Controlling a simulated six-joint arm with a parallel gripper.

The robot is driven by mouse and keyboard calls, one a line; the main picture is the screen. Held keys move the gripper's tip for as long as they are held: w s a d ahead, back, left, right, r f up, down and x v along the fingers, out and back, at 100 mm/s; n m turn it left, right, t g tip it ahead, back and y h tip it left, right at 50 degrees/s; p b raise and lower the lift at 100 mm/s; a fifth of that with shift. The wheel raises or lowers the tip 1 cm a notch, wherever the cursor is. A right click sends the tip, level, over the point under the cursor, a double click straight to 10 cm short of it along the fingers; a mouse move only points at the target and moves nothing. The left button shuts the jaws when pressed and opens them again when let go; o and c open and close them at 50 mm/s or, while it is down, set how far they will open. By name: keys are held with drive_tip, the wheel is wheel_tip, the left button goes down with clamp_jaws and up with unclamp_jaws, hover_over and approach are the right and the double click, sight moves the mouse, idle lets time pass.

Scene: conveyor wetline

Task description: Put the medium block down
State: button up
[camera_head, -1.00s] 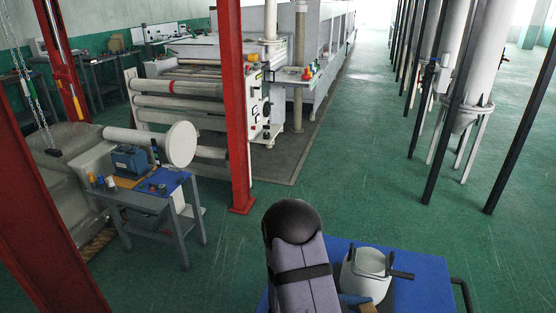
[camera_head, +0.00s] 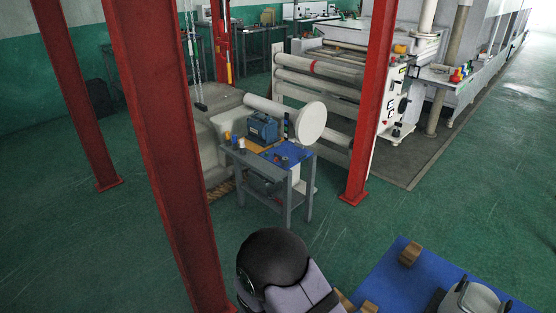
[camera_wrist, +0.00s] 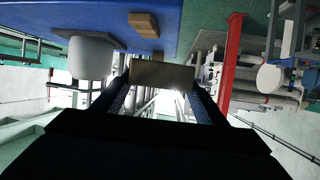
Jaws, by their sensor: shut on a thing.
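The block I hold (camera_wrist: 163,74), a brown wooden piece, is between the two dark fingers of my gripper (camera_wrist: 163,86) in the wrist view. My gripper is shut on it. A second wooden block (camera_wrist: 143,22) rests on the blue surface (camera_wrist: 100,18); in the head view this block (camera_head: 411,254) sits near the far edge of the blue surface (camera_head: 385,277). More wooden pieces (camera_head: 369,307) show at the bottom of the head view, partly hidden by my arm. My gripper itself is hidden there. I cannot tell sizes for comparison.
A white rounded object (camera_head: 472,300) with dark fittings stands on the blue surface at right. A small workbench (camera_head: 285,168) carries a blue box (camera_head: 263,128). Red columns (camera_head: 165,150) stand left and centre. Green floor (camera_head: 330,235) lies clear between.

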drive_tip(key=shift+a+r+n+t, duration=0.1)
drive_tip(key=shift+a+n+t, duration=0.2)
drive_tip(key=shift+a, duration=0.5)
drive_tip(key=shift+d, duration=0.1)
drive_tip(key=w+d+f+m+g+h+b, duration=0.1)
drive_tip(key=w+d+m+g+b, duration=0.4)
drive_tip(key=d, duration=0.5)
drive_tip(key=w+d+f+m+g+h+b, duration=0.15)
drive_tip(key=w+d+m+g+b, duration=0.3)
drive_tip(key=d, duration=0.45)
drive_tip(key=s+d+r+m+g+b, duration=0.1)
drive_tip(key=s+d+m+g+b, duration=0.1)
drive_tip(key=d, duration=0.7)
drive_tip(key=shift+d+m+g+y, duration=0.3)
drive_tip(key=shift+m+g+y, duration=0.15)
drive_tip(key=shift+g, duration=0.6)
drive_tip(key=shift+s, duration=0.1)
wheel_tip(320, 180, down, 7)
drive_tip(key=b, duration=0.7)
drive_tip(key=shift+r, duration=0.1)
